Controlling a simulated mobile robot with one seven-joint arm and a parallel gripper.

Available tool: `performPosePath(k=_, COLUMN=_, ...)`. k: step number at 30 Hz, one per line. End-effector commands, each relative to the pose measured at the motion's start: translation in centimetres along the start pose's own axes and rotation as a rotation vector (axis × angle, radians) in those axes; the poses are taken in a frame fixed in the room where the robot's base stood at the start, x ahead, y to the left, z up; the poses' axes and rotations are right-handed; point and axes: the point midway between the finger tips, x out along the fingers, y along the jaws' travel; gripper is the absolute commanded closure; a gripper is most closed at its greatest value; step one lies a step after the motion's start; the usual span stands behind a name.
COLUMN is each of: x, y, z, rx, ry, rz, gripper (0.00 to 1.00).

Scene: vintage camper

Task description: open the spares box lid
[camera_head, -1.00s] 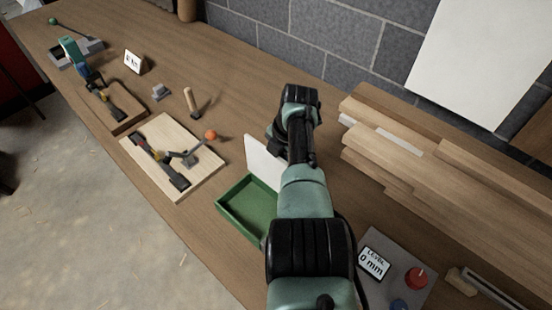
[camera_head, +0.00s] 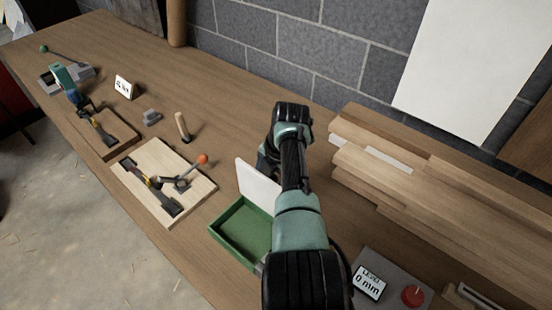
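The spares box is a shallow green tray (camera_head: 232,236) on the wooden bench, left of my arm. Its inside shows as plain green, and the right part is hidden behind my arm. The white lid (camera_head: 257,187) stands raised, nearly upright, along the far side of the box. My arm reaches over the bench just right of the lid and covers part of it. My gripper is hidden behind the arm, so its fingers do not show, nor whether they touch the lid.
Left of the box is a wooden board (camera_head: 192,206) with a clamp and an orange knob (camera_head: 202,159). Stacked planks (camera_head: 430,195) lie at the right. A panel reading 0 mm (camera_head: 369,284) with a red knob (camera_head: 413,296) is at front right. A block wall closes the back.

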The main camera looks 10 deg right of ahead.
Motion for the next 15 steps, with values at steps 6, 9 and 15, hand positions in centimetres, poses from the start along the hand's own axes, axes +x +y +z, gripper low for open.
performPosePath(k=6, x=-3.5, y=-0.1, z=0.1, rx=0.000, ry=-0.004, rz=0.002, gripper=0.29)
performPosePath(k=9, x=-5.3, y=0.0, z=0.1, rx=0.000, ry=-0.004, rz=0.002, gripper=0.29)
performPosePath(k=15, x=-8.8, y=-0.1, z=0.1, rx=0.001, ry=-0.003, rz=0.002, gripper=0.29)
